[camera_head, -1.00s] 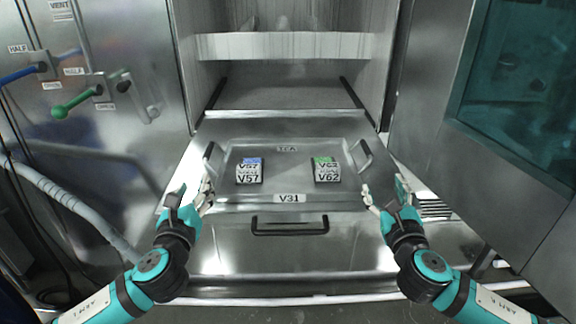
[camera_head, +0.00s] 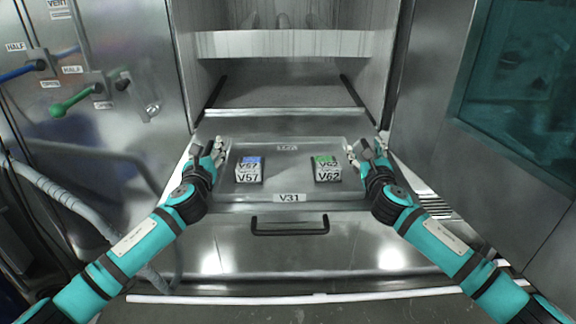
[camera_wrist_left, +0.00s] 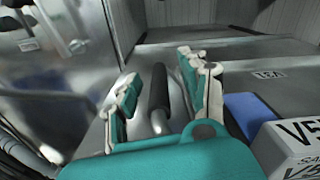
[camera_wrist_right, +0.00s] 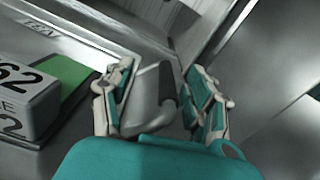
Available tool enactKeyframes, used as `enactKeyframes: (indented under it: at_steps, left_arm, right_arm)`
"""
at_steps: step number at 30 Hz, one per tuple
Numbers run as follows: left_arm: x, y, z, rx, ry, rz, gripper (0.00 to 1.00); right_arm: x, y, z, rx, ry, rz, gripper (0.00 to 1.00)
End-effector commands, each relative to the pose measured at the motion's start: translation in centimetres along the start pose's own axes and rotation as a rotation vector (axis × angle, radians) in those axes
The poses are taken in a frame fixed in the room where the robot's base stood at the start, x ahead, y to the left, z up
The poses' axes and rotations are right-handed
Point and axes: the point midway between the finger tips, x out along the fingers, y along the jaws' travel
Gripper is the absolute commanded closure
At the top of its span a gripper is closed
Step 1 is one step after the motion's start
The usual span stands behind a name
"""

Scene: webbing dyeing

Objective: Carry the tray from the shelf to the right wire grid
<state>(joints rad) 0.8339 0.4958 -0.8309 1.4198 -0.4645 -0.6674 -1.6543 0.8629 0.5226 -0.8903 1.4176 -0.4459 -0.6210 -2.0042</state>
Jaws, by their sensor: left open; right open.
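The tray (camera_head: 290,186) is a flat metal tray labelled V31, lying level on the metal shelf (camera_head: 215,255) in front of the open chamber. It carries a block labelled V57 (camera_head: 249,170) and a block labelled V62 (camera_head: 326,169). My left gripper (camera_head: 208,152) is open at the tray's left side. In the left wrist view the dark left handle (camera_wrist_left: 158,95) stands between its open fingers. My right gripper (camera_head: 361,150) is open at the tray's right side. In the right wrist view the right handle (camera_wrist_right: 166,90) shows between its open fingers. I cannot make out a wire grid.
An open door with a teal window (camera_head: 520,75) stands at the right. Valves with blue and green levers (camera_head: 75,102) and a grey hose (camera_head: 55,200) are on the left. The chamber (camera_head: 285,93) lies open behind the tray. A black handle (camera_head: 290,225) is on the front.

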Motion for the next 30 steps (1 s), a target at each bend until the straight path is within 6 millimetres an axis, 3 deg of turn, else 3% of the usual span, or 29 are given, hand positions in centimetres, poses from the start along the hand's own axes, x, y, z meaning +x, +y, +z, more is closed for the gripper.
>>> enactKeyframes:
  at_steps: [13, 24, 26, 30]
  left_arm:
    - [0.91, -0.02, 0.01, 0.000, 0.000, -0.001, 0.55]
    - [0.89, 0.00, -0.02, 0.000, 0.001, 0.000, 1.00]
    - [0.89, -0.01, -0.03, 0.000, 0.001, 0.000, 1.00]
    - [0.89, -0.05, -0.03, 0.001, 0.001, -0.001, 1.00]
  right_arm:
    - [0.91, 0.03, 0.01, 0.000, 0.000, 0.001, 0.44]
    - [0.88, 0.08, -0.03, 0.000, 0.001, 0.002, 0.91]
    - [0.87, 0.14, -0.04, 0.000, 0.001, 0.003, 0.99]
    - [0.84, 0.28, -0.08, 0.000, 0.001, 0.006, 1.00]
